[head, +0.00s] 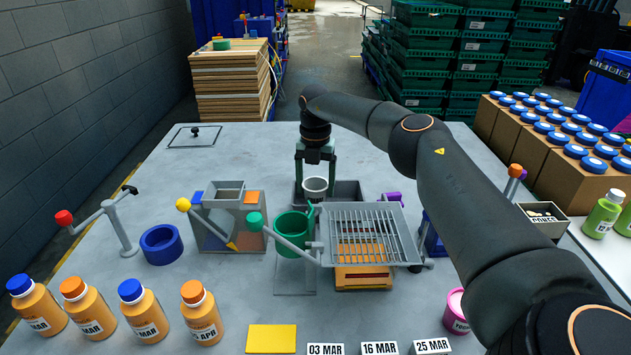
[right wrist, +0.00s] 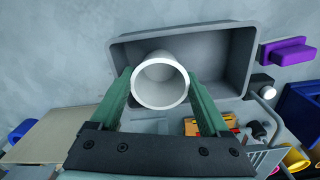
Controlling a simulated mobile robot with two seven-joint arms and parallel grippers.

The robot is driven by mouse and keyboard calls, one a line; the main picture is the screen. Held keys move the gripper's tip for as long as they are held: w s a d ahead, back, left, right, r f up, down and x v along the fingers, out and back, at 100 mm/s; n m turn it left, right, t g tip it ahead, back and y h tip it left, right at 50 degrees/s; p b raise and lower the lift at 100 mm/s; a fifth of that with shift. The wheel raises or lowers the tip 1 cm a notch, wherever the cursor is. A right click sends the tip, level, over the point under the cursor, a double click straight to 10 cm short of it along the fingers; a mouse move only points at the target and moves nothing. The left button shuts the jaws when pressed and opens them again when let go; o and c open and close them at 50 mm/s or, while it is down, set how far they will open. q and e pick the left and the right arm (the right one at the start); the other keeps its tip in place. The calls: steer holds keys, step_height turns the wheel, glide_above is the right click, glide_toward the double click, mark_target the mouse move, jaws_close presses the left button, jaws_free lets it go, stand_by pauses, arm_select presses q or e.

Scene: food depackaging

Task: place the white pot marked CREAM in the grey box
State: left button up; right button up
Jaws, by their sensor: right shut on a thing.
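The white pot (head: 315,186) is upright between the green fingers of my right gripper (head: 316,174), which is shut on it. In the right wrist view the open-topped pot (right wrist: 184,84) sits between the two fingertips (right wrist: 160,88). The grey box (head: 350,190) stands behind the green cup and the grate; the pot overlaps its left part. In the right wrist view the pot is over the near side of the grey box (right wrist: 232,60), whose visible floor is empty. I cannot tell how far the pot is above that floor. No CREAM marking shows. My left gripper is not in view.
A green cup (head: 292,230) and a tilted metal grate (head: 368,232) stand just in front of the box. A purple part (right wrist: 288,52) lies beside it. Several orange bottles (head: 145,312) line the front left. The table behind left is mostly clear.

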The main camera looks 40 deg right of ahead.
mark_target(316, 183)
steer(key=o, duration=1.3)
steer(key=shift+r+b, duration=0.3)
steer(key=shift+r, duration=0.25)
step_height(316, 183, up, 12)
steer(key=shift+r+p, duration=0.1)
steer(key=shift+p, duration=0.55)
